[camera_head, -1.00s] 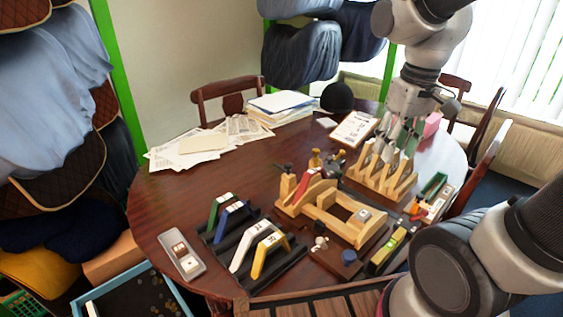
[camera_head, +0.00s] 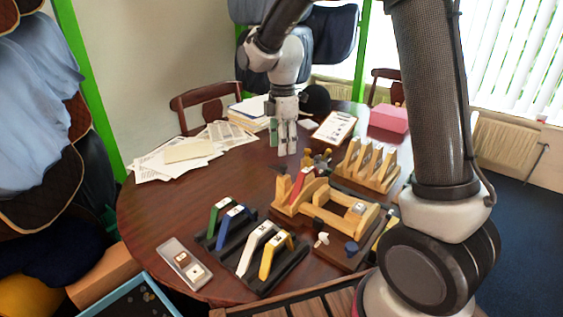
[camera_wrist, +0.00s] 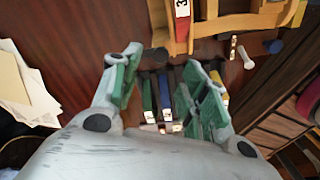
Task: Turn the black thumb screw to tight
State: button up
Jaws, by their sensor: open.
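The black thumb screw appears as a small dark knob (camera_head: 281,169) at the left end of the wooden fixture (camera_head: 322,211) in the head view. In the wrist view, a dark knob (camera_wrist: 156,54) shows beside the fixture's end. Whether it is tight cannot be told. A red numbered piece (camera_head: 299,184) sits in the fixture. My gripper (camera_head: 286,146) points down above the table, behind the fixture's left end. It is open and empty, apart from the screw. In the wrist view, its green-padded fingers (camera_wrist: 163,85) are spread wide.
A black rack (camera_head: 225,262) with green, blue, white and yellow pieces stands in front. A blue knob (camera_head: 351,247) and white knob (camera_head: 321,239) are at the fixture's front. A slotted wooden stand (camera_head: 366,170) is behind right. Papers (camera_head: 180,158) lie left; the table between is clear.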

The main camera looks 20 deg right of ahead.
aim_at(283, 165)
notch_tip(283, 165, down, 6)
jog(key=shift+f, duration=0.25)
grip_shut()
